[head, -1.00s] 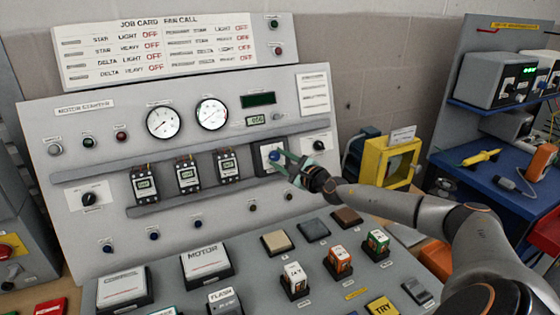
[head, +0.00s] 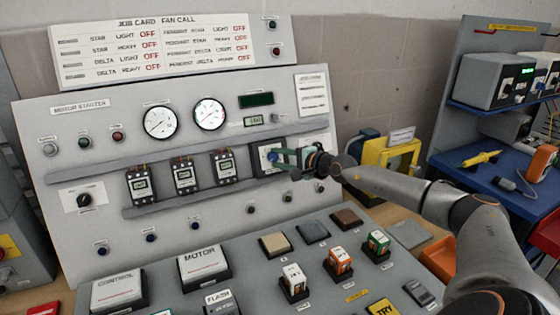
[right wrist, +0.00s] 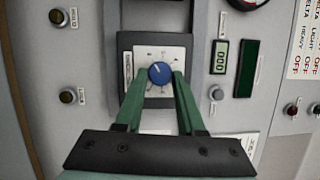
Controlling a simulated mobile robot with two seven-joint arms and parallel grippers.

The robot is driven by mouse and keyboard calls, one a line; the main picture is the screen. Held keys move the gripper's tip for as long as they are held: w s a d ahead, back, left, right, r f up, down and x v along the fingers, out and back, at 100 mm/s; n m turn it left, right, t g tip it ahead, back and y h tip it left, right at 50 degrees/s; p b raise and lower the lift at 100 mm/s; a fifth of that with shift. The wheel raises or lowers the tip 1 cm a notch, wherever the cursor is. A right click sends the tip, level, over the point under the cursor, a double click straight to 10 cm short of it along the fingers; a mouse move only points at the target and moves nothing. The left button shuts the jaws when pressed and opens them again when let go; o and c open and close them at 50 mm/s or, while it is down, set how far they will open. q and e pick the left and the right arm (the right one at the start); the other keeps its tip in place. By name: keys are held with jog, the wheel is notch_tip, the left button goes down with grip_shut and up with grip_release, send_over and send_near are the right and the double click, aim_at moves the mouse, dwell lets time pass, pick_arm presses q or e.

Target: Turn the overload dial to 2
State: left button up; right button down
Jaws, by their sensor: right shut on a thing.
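The overload dial is a blue round knob (right wrist: 160,72) on a white scale plate (right wrist: 159,54) in a dark square frame. In the head view the blue knob (head: 272,156) is on the upright panel, right of the contactors. My right gripper (head: 281,157) reaches it from the right. In the right wrist view the green fingers of my right gripper (right wrist: 160,78) stand on both sides of the knob and are shut on it. A light pointer mark on the knob points up and slightly left there. The scale numbers are too small to read. My left gripper is not in view.
Several contactors (head: 183,175) stand on a rail left of the dial. A small display (right wrist: 220,57) and a dark screen (right wrist: 245,68) are beside it in the right wrist view. The sloped desk below holds buttons and blocks. A yellow frame (head: 391,158) stands to the right.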

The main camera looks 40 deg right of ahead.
dwell(0.4)
jog(key=c, duration=0.5)
grip_release()
jog(key=shift+s, duration=0.4)
pick_arm(q)
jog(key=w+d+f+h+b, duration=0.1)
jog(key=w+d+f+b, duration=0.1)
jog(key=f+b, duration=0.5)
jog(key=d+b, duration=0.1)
jog(key=b, duration=0.2)
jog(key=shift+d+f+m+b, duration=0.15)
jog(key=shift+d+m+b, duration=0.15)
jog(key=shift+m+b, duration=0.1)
pick_arm(e)
jog(key=v, duration=1.1)
jog(key=shift+s+r, duration=0.25)
jog(key=shift+s, duration=0.05)
